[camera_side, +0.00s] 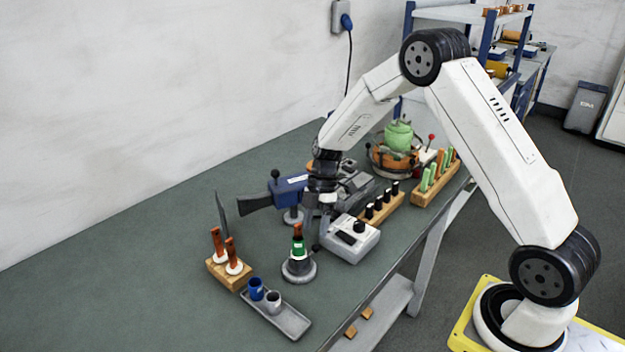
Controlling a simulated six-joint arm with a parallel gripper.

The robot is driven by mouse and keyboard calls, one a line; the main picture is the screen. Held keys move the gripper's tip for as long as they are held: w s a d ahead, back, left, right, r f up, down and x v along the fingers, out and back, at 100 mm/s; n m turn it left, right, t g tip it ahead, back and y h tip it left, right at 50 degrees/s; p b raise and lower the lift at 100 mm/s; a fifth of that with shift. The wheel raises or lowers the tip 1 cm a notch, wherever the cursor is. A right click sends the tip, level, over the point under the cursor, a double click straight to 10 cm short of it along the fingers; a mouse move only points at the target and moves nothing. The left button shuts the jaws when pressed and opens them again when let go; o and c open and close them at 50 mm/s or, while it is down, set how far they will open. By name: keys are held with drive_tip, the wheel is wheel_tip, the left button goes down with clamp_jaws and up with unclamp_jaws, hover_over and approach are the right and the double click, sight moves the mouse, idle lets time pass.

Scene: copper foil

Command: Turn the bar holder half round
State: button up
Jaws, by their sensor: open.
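No part is labelled as the bar holder, and I cannot tell for sure which one it is. A round grey stand (299,270) holds a small upright green piece (298,247) with an orange-brown top. A wooden block (222,273) to its left holds two copper-brown upright pieces with white collars. A longer wooden block (422,197) farther back holds several green and orange bars. My gripper (316,240) points down, open, just right of and behind the green piece. Its fingers look empty, and whether they touch anything is too small to tell.
A grey box with a black knob (350,240) stands close right of my gripper. A blue device (287,189) is behind it. A grey tray (286,321) with two small cups lies in front. A green rounded object (398,137) stands farther back. The left table top is clear.

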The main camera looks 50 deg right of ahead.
sight(312, 251)
drive_tip(key=shift+x, duration=2.65)
clamp_jaws()
